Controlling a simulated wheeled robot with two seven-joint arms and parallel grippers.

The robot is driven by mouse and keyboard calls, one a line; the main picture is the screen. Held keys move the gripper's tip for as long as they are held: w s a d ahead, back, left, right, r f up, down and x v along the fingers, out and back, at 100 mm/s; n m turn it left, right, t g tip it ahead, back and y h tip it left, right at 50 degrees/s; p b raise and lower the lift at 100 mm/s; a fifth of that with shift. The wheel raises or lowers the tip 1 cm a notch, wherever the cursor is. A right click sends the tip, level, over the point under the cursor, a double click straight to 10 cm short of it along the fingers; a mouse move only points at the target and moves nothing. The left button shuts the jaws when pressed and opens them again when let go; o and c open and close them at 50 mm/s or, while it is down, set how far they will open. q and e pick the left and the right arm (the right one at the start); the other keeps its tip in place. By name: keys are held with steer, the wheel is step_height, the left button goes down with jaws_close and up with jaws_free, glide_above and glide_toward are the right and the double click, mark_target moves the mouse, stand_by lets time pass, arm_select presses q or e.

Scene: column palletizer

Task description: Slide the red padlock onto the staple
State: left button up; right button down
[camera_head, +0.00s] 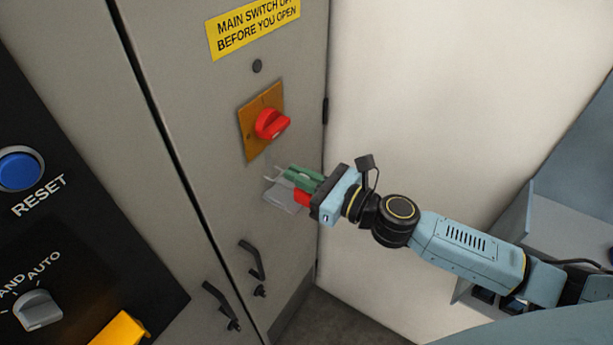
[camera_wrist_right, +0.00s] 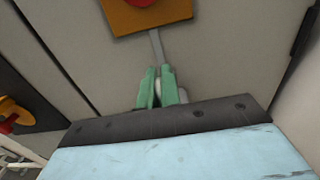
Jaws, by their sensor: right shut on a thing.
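The red padlock (camera_head: 302,197) shows as a small red patch beside the green fingers of my right gripper (camera_head: 300,177). The gripper is shut on it, in front of the cabinet door below the red switch. Thin pale metal, likely the shackle, points from the fingers toward the door. In the right wrist view the green fingertips (camera_wrist_right: 160,88) hold something pale between them; the red body is hidden there. A narrow grey strip (camera_wrist_right: 157,46), likely the staple, runs down from the orange plate toward the fingertips. Whether shackle and strip touch, I cannot tell. My left gripper is out of view.
The red rotary switch (camera_head: 271,124) sits on an orange plate (camera_head: 249,138). A grey flat piece (camera_head: 281,197) is just below the fingers. Black handles (camera_head: 252,260) are lower on the doors. A pale wall (camera_head: 420,100) stands to the right.

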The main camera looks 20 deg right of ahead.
mark_target(268, 163)
steer(key=shift+w+a, duration=0.3)
steer(key=shift+w, duration=0.1)
steer(key=shift+p+x, duration=0.6)
steer(key=shift+x, duration=1.25)
steer(key=shift+r, duration=0.1)
steer(key=shift+w+a+r, duration=0.1)
steer(key=shift+a+r, duration=0.1)
steer(key=shift+r, duration=0.05)
steer(key=shift+f, duration=0.45)
